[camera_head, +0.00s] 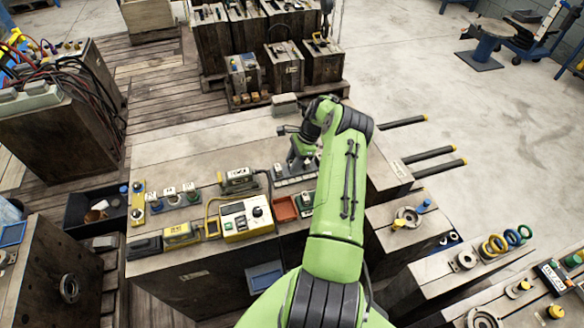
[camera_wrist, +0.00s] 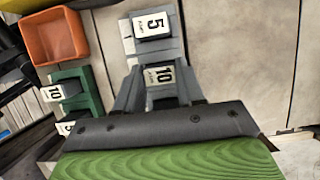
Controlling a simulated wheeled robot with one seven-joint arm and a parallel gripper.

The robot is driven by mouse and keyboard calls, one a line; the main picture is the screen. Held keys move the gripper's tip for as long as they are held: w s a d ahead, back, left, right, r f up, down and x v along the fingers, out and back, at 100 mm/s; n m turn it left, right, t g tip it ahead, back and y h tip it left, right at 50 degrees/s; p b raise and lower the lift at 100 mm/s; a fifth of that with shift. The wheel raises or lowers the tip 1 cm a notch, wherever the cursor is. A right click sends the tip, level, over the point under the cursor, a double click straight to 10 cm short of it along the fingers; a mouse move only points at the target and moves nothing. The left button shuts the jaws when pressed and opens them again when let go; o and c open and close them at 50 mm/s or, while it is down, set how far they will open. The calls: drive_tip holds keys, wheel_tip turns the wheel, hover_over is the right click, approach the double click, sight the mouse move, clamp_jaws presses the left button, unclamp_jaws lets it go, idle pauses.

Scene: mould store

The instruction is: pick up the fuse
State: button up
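In the wrist view a fuse with a white label marked 10 (camera_wrist: 163,75) sits between the two grey fingers of my gripper (camera_wrist: 158,82). A second fuse, marked 5 (camera_wrist: 153,25), sits on a grey base ahead of it. The fingers flank the 10 fuse closely; whether they touch it I cannot tell. A green holder (camera_wrist: 88,88) to the left has another fuse marked 10 (camera_wrist: 52,93) and one marked 5 (camera_wrist: 65,128). In the head view my gripper (camera_head: 301,163) is low over the workbench, and my arm partly hides the area; the fuse labels are too small to read there.
An orange-red tray (camera_wrist: 55,38) lies left of the fuses and shows in the head view (camera_head: 285,209). A yellow and white device with a knob (camera_head: 245,217) stands nearby on the bench. The bench top (camera_head: 205,145) behind is largely clear.

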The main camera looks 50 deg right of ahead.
drive_tip(key=c, duration=0.5)
